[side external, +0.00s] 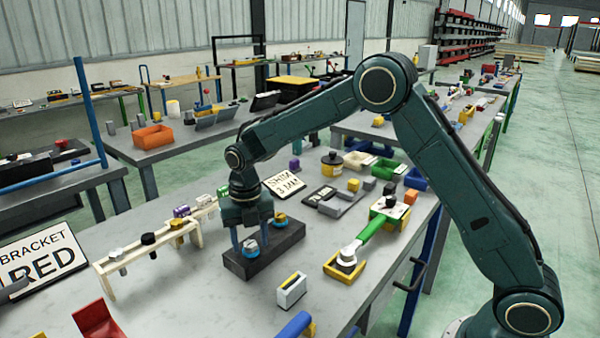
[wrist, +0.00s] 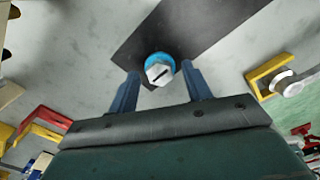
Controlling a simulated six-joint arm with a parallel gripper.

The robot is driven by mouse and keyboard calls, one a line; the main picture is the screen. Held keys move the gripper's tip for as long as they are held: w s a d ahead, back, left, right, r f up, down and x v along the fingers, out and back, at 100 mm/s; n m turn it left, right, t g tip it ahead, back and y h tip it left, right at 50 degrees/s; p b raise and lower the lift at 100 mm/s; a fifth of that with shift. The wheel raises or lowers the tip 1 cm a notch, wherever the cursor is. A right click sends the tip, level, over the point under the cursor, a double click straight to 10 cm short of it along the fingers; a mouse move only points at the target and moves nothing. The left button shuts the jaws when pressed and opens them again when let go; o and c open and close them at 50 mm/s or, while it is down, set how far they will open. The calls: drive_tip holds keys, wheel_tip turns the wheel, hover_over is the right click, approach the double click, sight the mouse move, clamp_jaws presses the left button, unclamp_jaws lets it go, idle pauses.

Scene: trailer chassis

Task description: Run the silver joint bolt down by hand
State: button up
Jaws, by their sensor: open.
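The silver joint bolt (wrist: 160,70) shows in the wrist view as a hex head with a dark line across it, above a blue collar (wrist: 153,59). It stands on a dark block (wrist: 190,30). In the side view the dark block (side external: 262,262) lies on the bench, with the blue collar (side external: 250,250) at its near part, below my fingers. My gripper (side external: 250,242) points down over it. In the wrist view my gripper (wrist: 160,74) is open, its two fingers on either side of the bolt head with a gap at each side. The bolt's shank is hidden.
A second bolt with a blue collar (side external: 280,219) stands at the block's far end. Left is a wooden rack (side external: 107,283) holding several bolts. Right is a yellow fixture (side external: 333,268) with a green-handled tool (side external: 376,224). A small white box (side external: 291,295) stands in front.

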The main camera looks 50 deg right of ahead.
drive_tip(key=shift+c, duration=0.2)
drive_tip(key=c, duration=1)
drive_tip(key=shift+o, duration=0.2)
drive_tip(key=shift+m, duration=0.4)
